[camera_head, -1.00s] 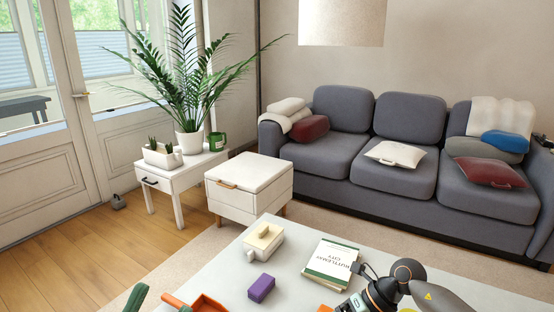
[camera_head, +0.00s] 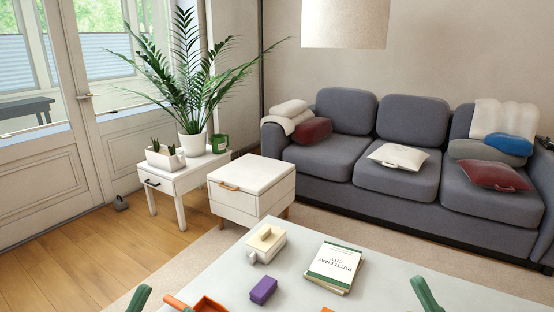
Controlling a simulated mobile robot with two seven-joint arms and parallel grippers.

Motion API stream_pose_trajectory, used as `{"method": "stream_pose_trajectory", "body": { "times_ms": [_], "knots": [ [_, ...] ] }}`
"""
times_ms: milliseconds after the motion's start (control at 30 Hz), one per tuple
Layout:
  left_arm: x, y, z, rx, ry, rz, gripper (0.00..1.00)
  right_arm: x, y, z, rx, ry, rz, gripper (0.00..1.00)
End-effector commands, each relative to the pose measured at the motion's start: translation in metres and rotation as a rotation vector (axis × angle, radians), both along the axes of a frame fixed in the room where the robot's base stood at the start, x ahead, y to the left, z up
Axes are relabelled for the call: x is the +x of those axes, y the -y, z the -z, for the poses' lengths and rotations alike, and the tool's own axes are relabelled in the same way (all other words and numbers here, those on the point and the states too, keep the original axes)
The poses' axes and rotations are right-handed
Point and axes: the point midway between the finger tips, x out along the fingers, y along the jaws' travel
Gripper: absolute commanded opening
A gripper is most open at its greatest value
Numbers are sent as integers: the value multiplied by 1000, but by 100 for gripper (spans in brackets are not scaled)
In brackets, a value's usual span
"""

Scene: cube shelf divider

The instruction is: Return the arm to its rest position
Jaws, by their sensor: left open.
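A green fingertip of my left gripper (camera_head: 139,297) shows at the bottom edge, left of centre, just left of an orange tray-like thing on the table. The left gripper is open, with nothing seen in it. A green fingertip of my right gripper (camera_head: 426,294) shows at the bottom edge on the right, in front of bare table. The rest of both grippers and both arms lies below the picture, so I cannot tell how far the right one is open.
The pale table (camera_head: 390,275) holds a cream lidded dish (camera_head: 265,246), a purple block (camera_head: 263,290), a book (camera_head: 333,267) and an orange tray (camera_head: 207,305) cut by the bottom edge. A white chest (camera_head: 250,188) and grey sofa (camera_head: 330,160) stand beyond.

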Motion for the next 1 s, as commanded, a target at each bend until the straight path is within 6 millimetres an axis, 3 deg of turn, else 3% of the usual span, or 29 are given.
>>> {"method": "stream_pose_trajectory", "body": {
  "times_ms": [33,100,267,433,600,767,1000],
  "knots": [
    [0,0,0,0,0,0,50,-3,11,-3,41,-46,15,100],
    [13,-2,-5,3,-74,-17,50,11,10,-8,32,-110,31,100],
    [38,-6,6,9,-238,-54,50,37,14,3,24,-271,68,100],
    [61,-13,26,17,-453,-98,50,59,21,23,14,-485,115,100],
    [73,-22,57,28,-714,-147,50,71,30,55,2,-745,168,100],
    [66,-30,91,38,-965,-189,50,65,38,89,-11,-994,214,100],
    [27,-40,138,53,-1331,-239,50,25,47,135,-29,-1359,269,100]
  ]
}}
